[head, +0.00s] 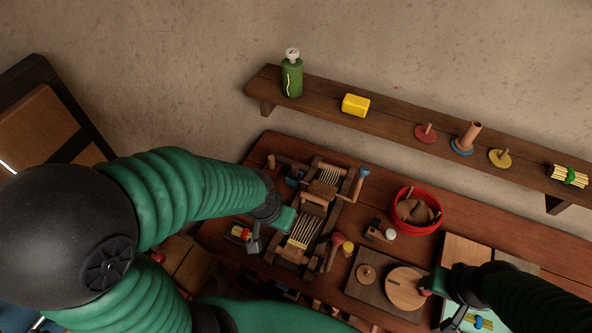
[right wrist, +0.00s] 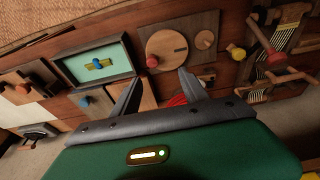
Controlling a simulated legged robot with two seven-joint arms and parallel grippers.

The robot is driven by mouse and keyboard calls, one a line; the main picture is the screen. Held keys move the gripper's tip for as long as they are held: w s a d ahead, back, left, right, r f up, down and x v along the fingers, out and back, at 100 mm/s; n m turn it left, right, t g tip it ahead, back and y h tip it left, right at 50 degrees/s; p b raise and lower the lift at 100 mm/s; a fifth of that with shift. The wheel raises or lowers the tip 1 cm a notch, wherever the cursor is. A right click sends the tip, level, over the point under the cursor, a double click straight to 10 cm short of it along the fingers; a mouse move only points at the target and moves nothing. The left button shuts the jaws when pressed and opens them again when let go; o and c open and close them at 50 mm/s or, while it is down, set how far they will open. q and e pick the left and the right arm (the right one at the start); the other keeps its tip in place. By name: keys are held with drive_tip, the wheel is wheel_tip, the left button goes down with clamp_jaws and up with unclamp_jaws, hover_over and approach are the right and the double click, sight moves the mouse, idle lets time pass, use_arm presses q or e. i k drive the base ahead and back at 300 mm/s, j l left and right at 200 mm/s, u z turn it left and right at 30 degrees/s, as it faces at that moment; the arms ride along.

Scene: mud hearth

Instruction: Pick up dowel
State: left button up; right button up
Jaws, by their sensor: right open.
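I cannot tell for sure which piece is the dowel. A tan wooden cylinder (head: 471,136) stands upright on a blue disc on the wall shelf. Short pegs on a red disc (head: 426,133) and a yellow disc (head: 500,158) stand beside it. My right gripper (head: 459,314) is open and empty at the bench's right end; in the right wrist view its two fingers (right wrist: 160,88) are spread, with the round wooden board (right wrist: 167,48) beyond. My left gripper (head: 268,236) is beside the small loom (head: 310,215); its fingertips are partly hidden.
The shelf (head: 390,120) also holds a green bottle (head: 292,78), a yellow block (head: 355,105) and a bundle of sticks (head: 568,176). On the bench are a red-rimmed basket (head: 441,222) and a teal tray (right wrist: 95,67) with a small yellow piece. The bench is crowded around the loom.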

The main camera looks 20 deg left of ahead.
sight(294, 168)
drive_tip(key=k+j+u, duration=0.2)
drive_tip(key=k, duration=0.45)
drive_tip(key=k+u, duration=0.15)
drive_tip(key=k, duration=0.45)
drive_tip(key=i+l+u, duration=0.15)
drive_tip(key=u, duration=0.35)
drive_tip(key=i+l+u, duration=0.1)
drive_tip(key=l+u, duration=0.15)
drive_tip(key=u, duration=0.2)
drive_tip(key=l+u, duration=0.3)
drive_tip(key=u, duration=0.2)
drive_tip(key=l+u, duration=0.3)
drive_tip(key=u, duration=0.15)
drive_tip(key=l, duration=0.85)
